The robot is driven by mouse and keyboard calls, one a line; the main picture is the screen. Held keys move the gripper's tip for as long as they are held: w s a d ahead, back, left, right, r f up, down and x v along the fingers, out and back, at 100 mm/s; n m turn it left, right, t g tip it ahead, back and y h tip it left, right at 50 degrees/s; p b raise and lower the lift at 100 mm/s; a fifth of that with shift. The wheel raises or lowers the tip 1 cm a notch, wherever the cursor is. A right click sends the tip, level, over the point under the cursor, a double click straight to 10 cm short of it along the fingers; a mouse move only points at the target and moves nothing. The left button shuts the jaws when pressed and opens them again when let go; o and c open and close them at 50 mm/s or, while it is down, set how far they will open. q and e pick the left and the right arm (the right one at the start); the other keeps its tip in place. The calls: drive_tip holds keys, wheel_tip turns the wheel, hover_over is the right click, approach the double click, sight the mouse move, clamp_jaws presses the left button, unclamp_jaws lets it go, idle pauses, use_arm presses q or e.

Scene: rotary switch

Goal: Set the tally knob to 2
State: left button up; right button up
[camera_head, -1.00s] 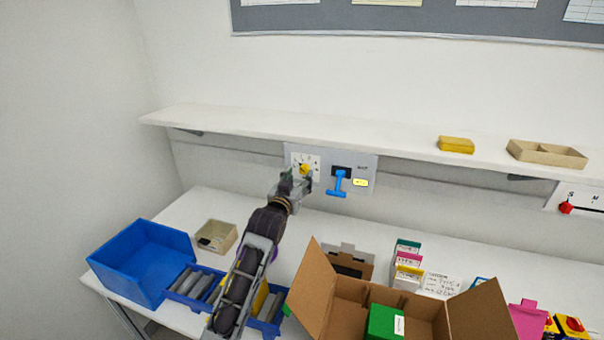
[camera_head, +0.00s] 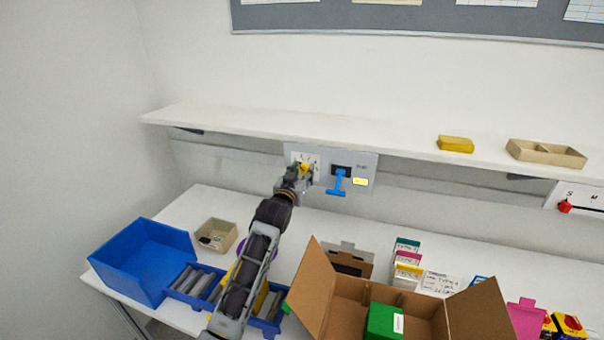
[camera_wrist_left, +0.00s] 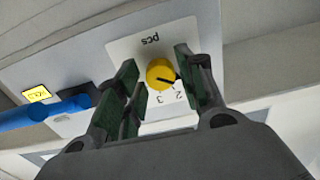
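The tally knob is a round yellow knob (camera_wrist_left: 160,73) with a black pointer line, on a white dial plate (camera_wrist_left: 133,48) marked "pcs". Figures 2 and 3 show below it in the left wrist view, and the pointer slants right and slightly down, to the side of the 2. Other figures may be hidden by my fingers. My left gripper (camera_wrist_left: 162,88) is open, one finger on each side of the knob in that view, with gaps visible. In the head view my left gripper (camera_head: 298,180) is just in front of the knob (camera_head: 303,168). My right gripper is not in view.
A blue lever (camera_head: 339,182) and a yellow label (camera_head: 361,182) sit right of the dial on the same grey panel (camera_head: 365,163). A shelf (camera_head: 350,137) runs above. Below are a blue bin (camera_head: 140,262) and an open cardboard box (camera_head: 312,285).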

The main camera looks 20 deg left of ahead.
use_arm(q)
drive_tip(key=c, duration=0.6)
drive_tip(key=shift+r+m+p, duration=0.1)
drive_tip(key=shift+m+p, duration=1.25)
drive_tip(key=shift+m, duration=0.45)
drive_tip(key=m+p, duration=0.1)
drive_tip(key=m, duration=0.2)
drive_tip(key=shift+p, duration=0.3)
drive_tip(key=shift+a, duration=0.1)
drive_tip(key=shift+m, duration=0.3)
